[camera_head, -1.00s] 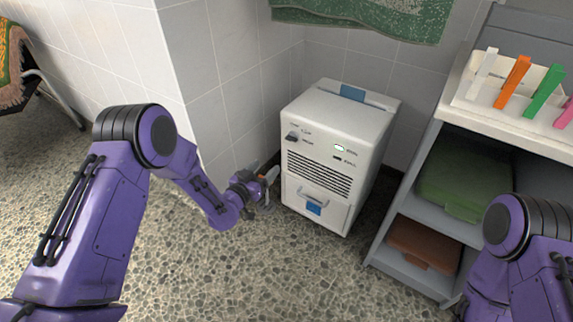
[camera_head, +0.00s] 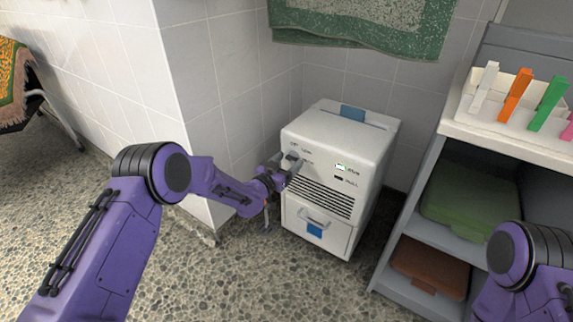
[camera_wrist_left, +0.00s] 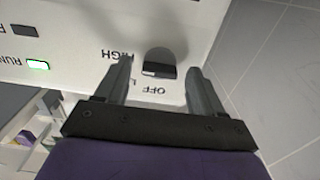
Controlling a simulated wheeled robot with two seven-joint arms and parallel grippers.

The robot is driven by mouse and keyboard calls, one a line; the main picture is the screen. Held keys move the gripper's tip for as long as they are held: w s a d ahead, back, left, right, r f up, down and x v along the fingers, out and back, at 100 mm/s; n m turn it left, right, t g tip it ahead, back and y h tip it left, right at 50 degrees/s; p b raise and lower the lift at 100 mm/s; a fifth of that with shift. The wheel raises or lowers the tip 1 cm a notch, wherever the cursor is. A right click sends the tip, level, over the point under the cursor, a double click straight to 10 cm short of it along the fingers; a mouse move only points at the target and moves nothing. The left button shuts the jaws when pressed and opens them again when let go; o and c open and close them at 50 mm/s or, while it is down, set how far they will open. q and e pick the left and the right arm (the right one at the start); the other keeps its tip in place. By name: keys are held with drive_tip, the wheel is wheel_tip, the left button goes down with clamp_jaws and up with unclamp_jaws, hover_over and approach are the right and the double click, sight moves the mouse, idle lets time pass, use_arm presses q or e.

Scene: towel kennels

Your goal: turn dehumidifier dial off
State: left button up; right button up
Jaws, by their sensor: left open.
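The white dehumidifier (camera_head: 335,170) stands on the floor against the tiled wall. Its grey dial (camera_wrist_left: 159,63) shows in the left wrist view between my left gripper's fingers, near their tips, with a finger on each side and gaps visible. The labels HIGH and OFF appear upside down beside it. A green RUN light (camera_wrist_left: 38,65) is lit; it also shows in the head view (camera_head: 341,167). My left gripper (camera_head: 284,165) is open at the upper left of the front panel. My right arm shows at the lower right, but its gripper is out of view.
A shelf unit (camera_head: 440,160) with coloured clips on top and green and brown folded items stands close on the right. A tiled wall corner (camera_head: 185,110) is close behind my left arm. A green towel (camera_head: 365,25) hangs above.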

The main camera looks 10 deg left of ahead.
use_arm(q)
drive_tip(key=c, duration=1.1)
drive_tip(key=shift+o, duration=0.2)
drive_tip(key=shift+n, duration=0.3)
drive_tip(key=n+p, duration=0.1)
drive_tip(key=n, duration=0.2)
drive_tip(key=shift+n, duration=0.3)
drive_tip(key=n+p, duration=0.1)
drive_tip(key=n, duration=1.2)
drive_tip(key=shift+f+n, duration=0.1)
drive_tip(key=shift+n, duration=0.2)
